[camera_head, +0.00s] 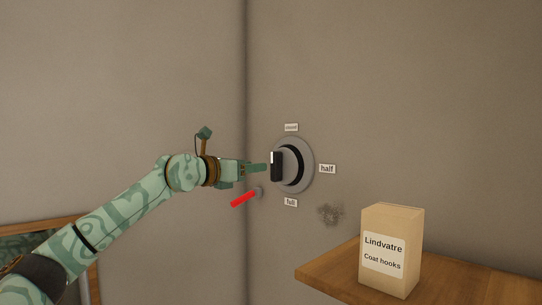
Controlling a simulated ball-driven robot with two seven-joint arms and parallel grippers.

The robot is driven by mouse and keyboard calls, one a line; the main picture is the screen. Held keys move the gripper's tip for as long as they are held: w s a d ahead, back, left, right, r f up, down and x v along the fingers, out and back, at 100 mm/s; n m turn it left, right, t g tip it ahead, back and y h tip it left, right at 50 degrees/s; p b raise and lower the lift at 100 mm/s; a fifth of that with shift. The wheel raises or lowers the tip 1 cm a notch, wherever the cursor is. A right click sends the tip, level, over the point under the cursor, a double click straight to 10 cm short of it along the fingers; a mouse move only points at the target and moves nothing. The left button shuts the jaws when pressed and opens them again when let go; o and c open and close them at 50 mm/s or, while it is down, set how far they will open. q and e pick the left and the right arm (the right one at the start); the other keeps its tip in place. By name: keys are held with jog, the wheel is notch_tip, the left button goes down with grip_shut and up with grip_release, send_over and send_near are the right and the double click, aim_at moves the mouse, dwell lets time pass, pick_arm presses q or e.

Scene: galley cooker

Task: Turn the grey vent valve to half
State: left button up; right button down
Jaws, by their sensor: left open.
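The grey vent valve (306,160) is a round knob on the right-hand wall, near the corner. A dark grip bar (278,166) stands out from its face, with a small white mark at its upper left end. Labels surround it: "half" (327,169) at right, "full" (291,202) below, and one above (291,127) too small to read. I cannot tell which label the valve points to. My left gripper (263,168) is open, just left of the grip bar; whether it touches is unclear. My right gripper is out of view.
A red lever (243,199) on a grey mount sits close below my left gripper. A wooden shelf (460,284) at lower right holds a "Lindvatre Coat hooks" box (389,249). A dark smudge (330,214) marks the wall. A framed picture (50,228) is at lower left.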

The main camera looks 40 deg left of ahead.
aim_at(272, 164)
pick_arm(q)
jog(key=w, duration=0.1)
jog(key=w+p, duration=0.1)
jog(key=w, duration=0.1)
jog(key=w+p, duration=0.1)
jog(key=w, duration=0.1)
jog(key=shift+w+d+r, duration=0.2)
jog(key=shift+w+d, duration=0.05)
jog(key=shift+d, duration=0.05)
jog(key=shift+w+p, duration=0.25)
jog(key=shift+p, duration=0.05)
jog(key=shift+w+f, duration=0.2)
jog(key=shift+w, duration=0.4)
jog(key=shift+s, duration=0.1)
grip_shut()
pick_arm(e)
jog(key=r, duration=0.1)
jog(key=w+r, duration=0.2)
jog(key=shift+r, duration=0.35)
